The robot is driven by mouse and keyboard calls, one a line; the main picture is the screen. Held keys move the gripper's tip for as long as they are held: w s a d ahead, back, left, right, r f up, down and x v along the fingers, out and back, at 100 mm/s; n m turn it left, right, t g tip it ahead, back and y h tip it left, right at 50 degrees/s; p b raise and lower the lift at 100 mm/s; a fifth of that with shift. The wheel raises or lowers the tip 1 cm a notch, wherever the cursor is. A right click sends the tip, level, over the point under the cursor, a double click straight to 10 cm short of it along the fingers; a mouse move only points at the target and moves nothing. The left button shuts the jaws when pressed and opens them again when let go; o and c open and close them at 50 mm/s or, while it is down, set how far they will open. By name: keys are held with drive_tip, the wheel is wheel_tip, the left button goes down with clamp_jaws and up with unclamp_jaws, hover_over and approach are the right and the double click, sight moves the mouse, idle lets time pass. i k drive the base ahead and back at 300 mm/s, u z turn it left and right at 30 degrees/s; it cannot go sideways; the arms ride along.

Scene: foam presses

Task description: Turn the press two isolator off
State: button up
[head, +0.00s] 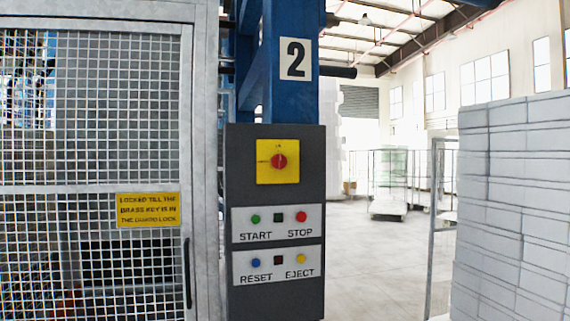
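The press two isolator (278,161) is a red rotary knob on a yellow square plate, at the top of a dark grey control box (240,210). The knob's bar looks roughly horizontal; the small marks on the plate are too blurred to read. Below it are a START/STOP panel (278,223) and a RESET/EJECT panel (277,265) with coloured buttons. A "2" sign (295,59) is on the blue press column (262,90) above the box. My gripper is not in view.
A mesh guard gate (120,110) with a yellow sign (148,210) about a brass key and guard lock stands at left, with a dark handle (187,272). A tall stack of pale foam blocks (515,200) stands at right. Open floor (385,260) lies between box and stack, with wire cages (388,180) behind.

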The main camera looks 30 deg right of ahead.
sight(279, 162)
drive_tip(key=i, duration=0.95)
drive_tip(key=u, duration=0.05)
